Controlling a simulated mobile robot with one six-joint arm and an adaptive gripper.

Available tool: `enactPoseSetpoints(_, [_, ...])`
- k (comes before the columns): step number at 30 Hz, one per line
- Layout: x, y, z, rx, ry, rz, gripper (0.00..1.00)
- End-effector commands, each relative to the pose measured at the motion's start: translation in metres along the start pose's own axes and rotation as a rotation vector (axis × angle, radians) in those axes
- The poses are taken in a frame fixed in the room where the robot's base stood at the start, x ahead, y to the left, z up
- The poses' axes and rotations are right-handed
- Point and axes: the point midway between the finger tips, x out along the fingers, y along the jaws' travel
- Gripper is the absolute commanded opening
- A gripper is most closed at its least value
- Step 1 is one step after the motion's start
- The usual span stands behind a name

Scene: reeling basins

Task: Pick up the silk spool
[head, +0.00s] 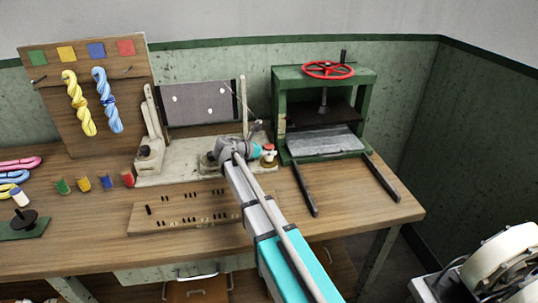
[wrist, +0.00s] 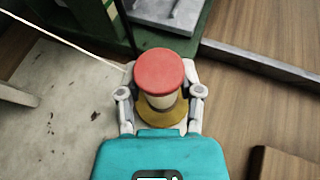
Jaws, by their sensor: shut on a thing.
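The silk spool (wrist: 161,68) has a round red top, a cream body and a yellow-brown base. It stands upright between the fingers of my gripper (wrist: 161,92) in the wrist view. The fingers are closed in on its two sides. Its lower part is partly hidden by the gripper. In the head view the spool (head: 269,148) shows small beside my gripper (head: 262,154), at the right end of the pale base plate. I cannot tell whether its base touches the surface below.
A green press (head: 325,110) with a red handwheel stands close behind, its two dark bars reaching forward. A grey panel (head: 200,103) stands on the pale plate (head: 160,178). A holed wooden board (head: 185,212) lies in front. Several small coloured pieces (head: 84,184) stand left.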

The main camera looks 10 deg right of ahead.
Motion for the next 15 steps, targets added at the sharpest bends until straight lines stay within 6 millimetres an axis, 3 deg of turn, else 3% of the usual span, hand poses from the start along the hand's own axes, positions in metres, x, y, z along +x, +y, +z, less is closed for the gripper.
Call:
enactPoseSetpoints(1, [0.0000,0.0000,0.0001,0.000,0.000,0.000,0.11])
enactPoseSetpoints(3, [0.0000,0.0000,0.0001,0.000,0.000,0.000,0.00])
enactPoseSetpoints(15, [-0.0011,0.0000,0.0026,0.000,0.000,0.000,0.00])
